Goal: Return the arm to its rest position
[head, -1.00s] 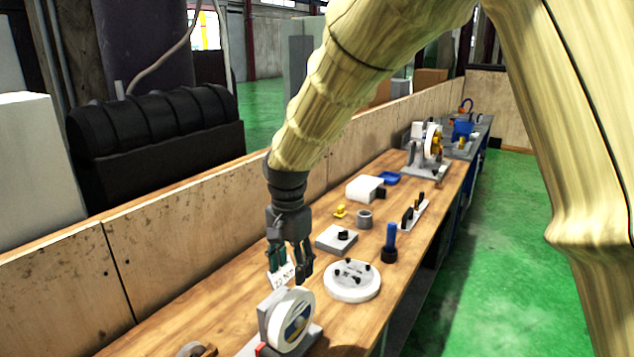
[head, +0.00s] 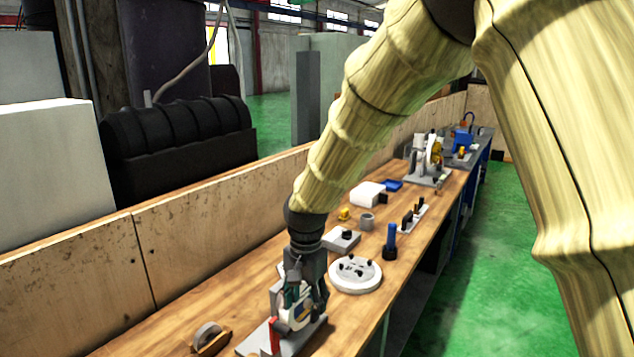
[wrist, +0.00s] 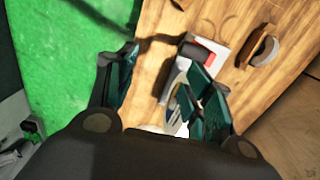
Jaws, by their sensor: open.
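My gripper (head: 306,300) points down over the near end of the wooden workbench (head: 240,277), in front of a small wheel stand (head: 278,336) with a grey base and a red part. The gripper hides most of that stand's white wheel in the head view. In the wrist view my gripper (wrist: 165,85) has its dark green fingers spread apart. The stand, with its red part (wrist: 201,56), shows between and behind the right fingers there. I cannot tell whether the fingers touch it. My arm, in a pale yellow cover, reaches down from the upper right.
A white round plate (head: 356,274), a blue-handled tool (head: 390,241), a grey block (head: 341,239) and a tape-like holder (head: 210,338) stand on the bench. A wooden barrier (head: 200,225) runs along its left side. Green floor (head: 490,230) is clear at the right.

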